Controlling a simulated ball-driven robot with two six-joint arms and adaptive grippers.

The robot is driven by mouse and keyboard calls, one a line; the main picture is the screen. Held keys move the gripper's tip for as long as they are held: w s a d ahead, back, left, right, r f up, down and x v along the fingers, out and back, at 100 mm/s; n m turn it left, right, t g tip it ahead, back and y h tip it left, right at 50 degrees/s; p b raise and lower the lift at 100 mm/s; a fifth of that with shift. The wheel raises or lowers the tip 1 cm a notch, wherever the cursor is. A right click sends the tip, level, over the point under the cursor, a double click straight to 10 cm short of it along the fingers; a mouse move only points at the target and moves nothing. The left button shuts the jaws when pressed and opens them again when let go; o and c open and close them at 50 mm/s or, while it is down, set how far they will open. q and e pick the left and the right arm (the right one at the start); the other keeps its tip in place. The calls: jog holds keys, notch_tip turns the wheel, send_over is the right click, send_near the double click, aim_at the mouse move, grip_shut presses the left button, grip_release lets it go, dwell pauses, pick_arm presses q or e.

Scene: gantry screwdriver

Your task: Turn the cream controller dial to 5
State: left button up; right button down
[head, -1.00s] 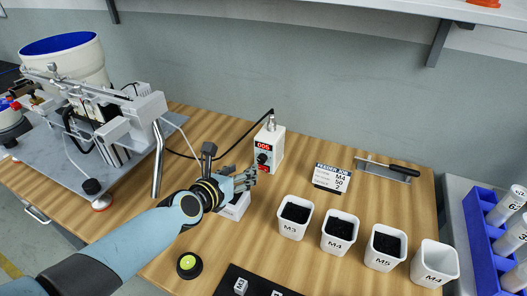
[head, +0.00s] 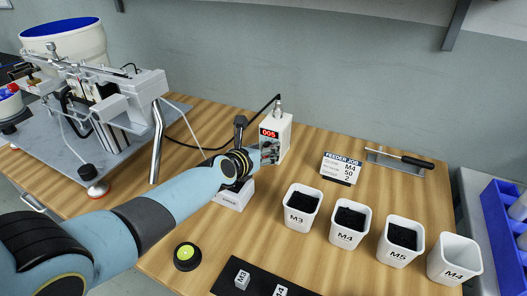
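The cream controller (head: 281,140) is a small upright box on the table, with a red display (head: 269,133) that seems to read 005. My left gripper (head: 268,153) is at the controller's front face, just below the display, and overlaps it in the head view. The dial is hidden behind the gripper, so I cannot tell whether the fingers touch it or close on it. My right gripper is not in view.
A white block (head: 232,197) sits below my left wrist. A job card (head: 340,168) is right of the controller. A feeder machine (head: 110,110) fills the left.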

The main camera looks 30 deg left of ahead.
pick_arm(q)
grip_shut()
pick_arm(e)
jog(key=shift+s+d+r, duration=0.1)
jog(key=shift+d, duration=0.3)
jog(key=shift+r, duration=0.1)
